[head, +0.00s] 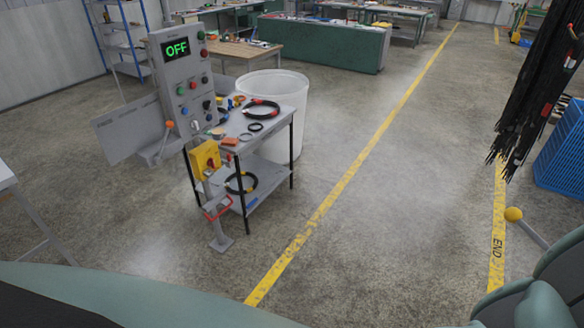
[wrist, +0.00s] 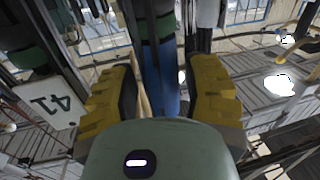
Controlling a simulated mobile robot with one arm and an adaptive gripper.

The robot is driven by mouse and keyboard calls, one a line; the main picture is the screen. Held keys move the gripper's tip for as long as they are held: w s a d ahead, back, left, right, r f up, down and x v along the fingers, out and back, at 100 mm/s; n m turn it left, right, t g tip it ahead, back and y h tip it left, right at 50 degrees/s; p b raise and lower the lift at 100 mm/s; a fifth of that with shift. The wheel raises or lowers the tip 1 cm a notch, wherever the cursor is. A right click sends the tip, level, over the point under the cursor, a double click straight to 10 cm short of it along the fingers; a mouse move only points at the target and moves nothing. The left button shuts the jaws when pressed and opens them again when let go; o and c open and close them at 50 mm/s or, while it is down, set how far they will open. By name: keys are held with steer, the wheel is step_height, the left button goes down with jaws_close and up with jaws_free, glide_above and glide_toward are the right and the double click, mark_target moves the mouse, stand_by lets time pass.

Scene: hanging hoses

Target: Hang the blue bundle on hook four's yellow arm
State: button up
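My gripper (wrist: 163,88) shows in the wrist view with its two yellow fingers apart. A blue length of bundle (wrist: 166,92) with a dark upper part appears between the fingers, with small gaps seeming to show on both sides. How far it lies from the pads in depth is hard to tell. In the head view a yellow ball (head: 513,214) sits on the end of a grey rod at the lower right; whether it belongs to hook four cannot be told. The blue bundle and my gripper's fingers do not show in the head view.
A black bundle of hoses (head: 540,75) hangs at the upper right, near a blue crate (head: 562,150). A control post reading OFF (head: 177,60), a small cart (head: 262,125) and a white bin (head: 290,90) stand left of centre. The floor around the yellow line is clear.

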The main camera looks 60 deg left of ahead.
steer(key=shift+o, duration=1)
steer(key=shift+f, duration=0.1)
steer(key=shift+f, duration=0.1)
